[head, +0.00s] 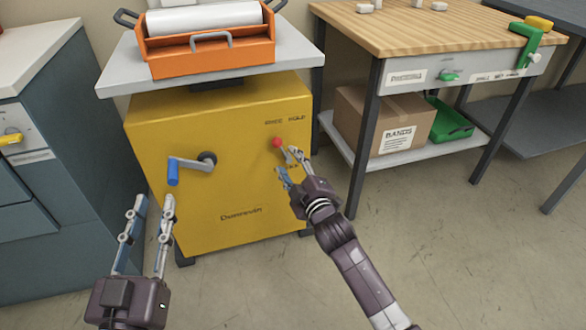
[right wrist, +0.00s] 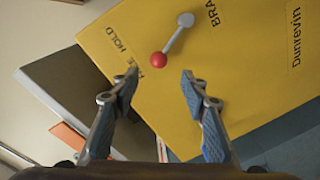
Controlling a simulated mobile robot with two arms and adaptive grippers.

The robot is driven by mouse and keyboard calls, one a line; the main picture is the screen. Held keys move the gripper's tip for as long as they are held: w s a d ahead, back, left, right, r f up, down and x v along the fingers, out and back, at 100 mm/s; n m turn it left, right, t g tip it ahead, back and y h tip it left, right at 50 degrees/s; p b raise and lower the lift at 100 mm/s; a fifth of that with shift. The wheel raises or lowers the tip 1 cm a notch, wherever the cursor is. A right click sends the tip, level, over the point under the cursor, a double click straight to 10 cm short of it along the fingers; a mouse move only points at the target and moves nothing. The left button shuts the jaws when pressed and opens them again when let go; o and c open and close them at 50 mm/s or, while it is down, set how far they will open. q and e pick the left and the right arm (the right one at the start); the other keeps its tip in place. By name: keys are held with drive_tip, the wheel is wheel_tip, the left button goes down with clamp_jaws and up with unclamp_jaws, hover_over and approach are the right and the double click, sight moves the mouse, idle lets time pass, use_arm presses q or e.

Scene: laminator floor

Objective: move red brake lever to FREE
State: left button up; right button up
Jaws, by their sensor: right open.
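The brake lever has a red ball knob (head: 277,142) on a short grey arm on the front of the yellow cabinet (head: 225,190). The labels FREE and HOLD are printed above it. The lever leans up and left, toward the FREE side. In the right wrist view the knob (right wrist: 158,59) shows beyond the gap between the fingertips, apart from both. My right gripper (head: 286,163) is open and empty, just right of and below the knob, hiding part of the lever in the head view. My left gripper (head: 155,203) is open and empty, in front of the cabinet's lower left.
A blue-handled crank (head: 175,170) sticks out of the cabinet left of the lever. An orange machine (head: 212,55) stands on the grey top. A workbench (head: 410,35) with a cardboard box (head: 382,120) is at the right, and a grey-blue cabinet (head: 40,170) at the left.

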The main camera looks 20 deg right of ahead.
drive_tip(key=shift+s+d+r, duration=0.1)
drive_tip(key=shift+s+d, duration=0.05)
drive_tip(key=shift+s, duration=1.1)
